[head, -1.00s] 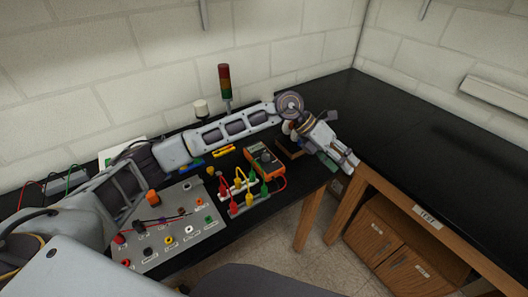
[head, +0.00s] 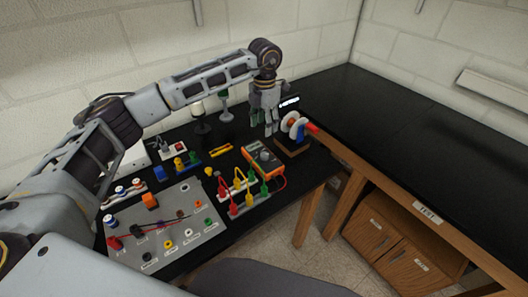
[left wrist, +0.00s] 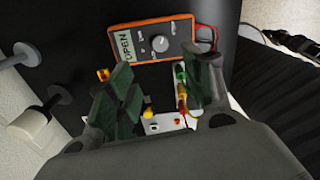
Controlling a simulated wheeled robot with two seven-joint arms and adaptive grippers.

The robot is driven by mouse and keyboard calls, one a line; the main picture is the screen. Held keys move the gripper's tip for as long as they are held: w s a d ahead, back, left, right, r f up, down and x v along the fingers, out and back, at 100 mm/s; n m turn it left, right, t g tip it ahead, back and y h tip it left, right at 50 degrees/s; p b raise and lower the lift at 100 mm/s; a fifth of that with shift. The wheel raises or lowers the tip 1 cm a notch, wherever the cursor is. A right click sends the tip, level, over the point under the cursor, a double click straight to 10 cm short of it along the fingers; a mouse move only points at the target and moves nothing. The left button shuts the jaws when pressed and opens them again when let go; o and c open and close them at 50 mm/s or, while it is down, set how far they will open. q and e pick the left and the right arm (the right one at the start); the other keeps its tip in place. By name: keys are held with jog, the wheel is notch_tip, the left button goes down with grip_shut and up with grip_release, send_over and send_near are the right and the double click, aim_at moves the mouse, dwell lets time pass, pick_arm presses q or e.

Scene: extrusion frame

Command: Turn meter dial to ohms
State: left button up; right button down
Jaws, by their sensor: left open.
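The orange multimeter (head: 262,161) lies on the black bench with a red lead at its right side. Its round grey dial (left wrist: 159,43) shows in the left wrist view, beside a display (left wrist: 122,43) that reads OPEN. The dial's setting is too small to read. My left gripper (head: 264,129) is open and points down, above the bench just behind the meter. In the left wrist view its two dark fingers (left wrist: 165,85) stand wide apart, with nothing between them, and the meter shows beyond them. The fingers appear apart from the dial. My right gripper is not in view.
A row of coloured clip leads (head: 243,192) and a grey panel with terminals (head: 170,225) lie in front and left. The right-hand bench (head: 430,140) is clear.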

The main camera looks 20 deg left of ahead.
aim_at(264, 154)
pick_arm(q)
jog(key=shift+f, duration=0.1)
notch_tip(264, 154, down, 14)
jog(key=p, duration=0.2)
jog(key=shift+p, duration=0.4)
dwell(0.4)
jog(key=c, duration=1)
